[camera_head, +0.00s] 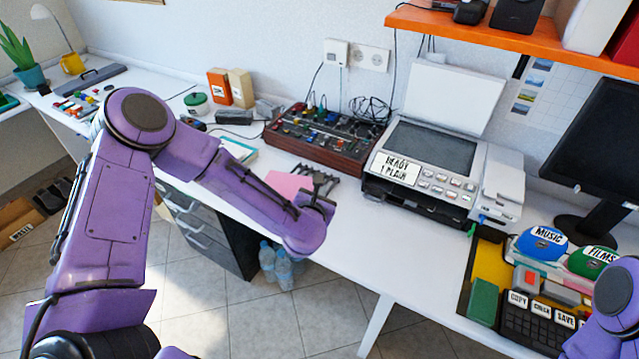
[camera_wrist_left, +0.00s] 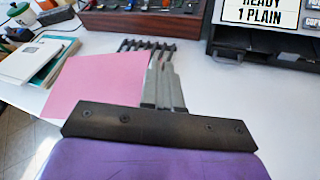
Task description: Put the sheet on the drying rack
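The pink sheet (camera_head: 287,184) is above the white desk at the left gripper. In the left wrist view the sheet (camera_wrist_left: 92,84) reaches left from the grey fingers, its right edge at them. My left gripper (camera_wrist_left: 163,82) has its fingers together and looks shut on that edge; the exact contact is hidden. The drying rack, a dark slotted stand (camera_head: 318,178), is on the desk just beyond the gripper. Its row of dark bars (camera_wrist_left: 148,46) shows past the fingertips in the left wrist view. Only part of my right arm shows at the lower right; its gripper is out of view.
A printer (camera_head: 425,150) labelled "READY 1 PLAIN" stands right of the rack. A knobbed wooden-sided console (camera_head: 325,133) is behind it. Booklets (camera_head: 238,150) lie to the left. Bare desk (camera_head: 350,235) lies in front of the printer. An orange shelf (camera_head: 480,32) overhangs the back right.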

